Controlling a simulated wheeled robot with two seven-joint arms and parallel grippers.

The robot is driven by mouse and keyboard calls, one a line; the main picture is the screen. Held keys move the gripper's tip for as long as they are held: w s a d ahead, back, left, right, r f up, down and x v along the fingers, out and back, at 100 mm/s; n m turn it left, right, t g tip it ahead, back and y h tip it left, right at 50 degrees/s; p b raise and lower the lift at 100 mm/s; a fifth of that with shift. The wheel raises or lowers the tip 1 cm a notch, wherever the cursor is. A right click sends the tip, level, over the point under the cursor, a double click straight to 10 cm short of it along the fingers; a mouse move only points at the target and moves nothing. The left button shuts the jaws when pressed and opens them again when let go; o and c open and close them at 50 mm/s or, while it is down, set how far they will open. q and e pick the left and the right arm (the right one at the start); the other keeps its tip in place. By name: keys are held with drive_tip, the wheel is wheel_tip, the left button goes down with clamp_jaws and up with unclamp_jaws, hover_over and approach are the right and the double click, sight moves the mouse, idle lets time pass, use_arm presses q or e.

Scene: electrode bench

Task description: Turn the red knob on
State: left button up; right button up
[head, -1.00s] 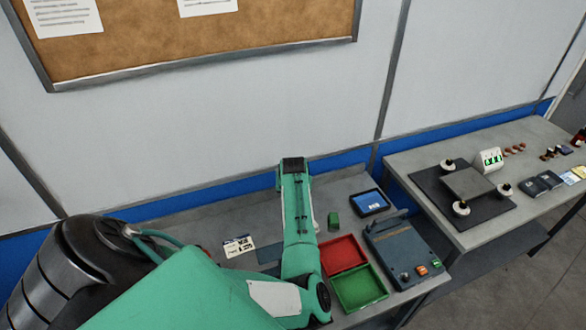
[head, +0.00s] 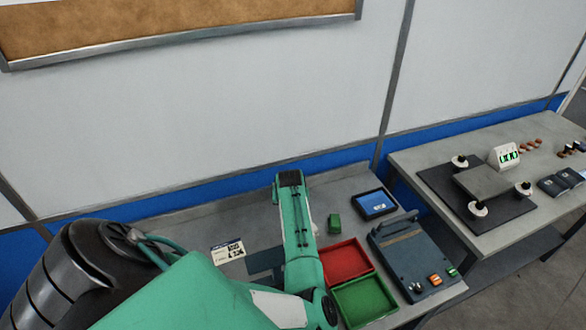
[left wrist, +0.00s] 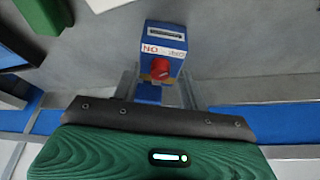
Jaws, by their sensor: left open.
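The red knob (left wrist: 160,69) sits on the front of a small blue and white box (left wrist: 165,40) with printed lettering and a slot, in the left wrist view. My left gripper (left wrist: 159,84) is open. Its two grey fingers reach toward the box, one to each side of the knob's line, and I see nothing held. Whether they touch the knob, I cannot tell. In the head view my green left arm covers the middle of the bench, and the gripper, box and knob are hidden. My right gripper is not in view.
Right of the arm are a red tray (head: 346,279), a green tray (head: 393,303), a tablet (head: 375,204), a small green block (head: 334,224) and a grey device (head: 398,251) with switches. A printed card (head: 227,251) lies left. A second bench (head: 415,161) stands right.

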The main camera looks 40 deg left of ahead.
use_arm(q)
drive_tip(key=shift+w+f, duration=0.1)
drive_tip(key=shift+f, duration=0.2)
drive_tip(key=shift+r, duration=0.1)
drive_tip(key=shift+c, duration=1.1)
clamp_jaws()
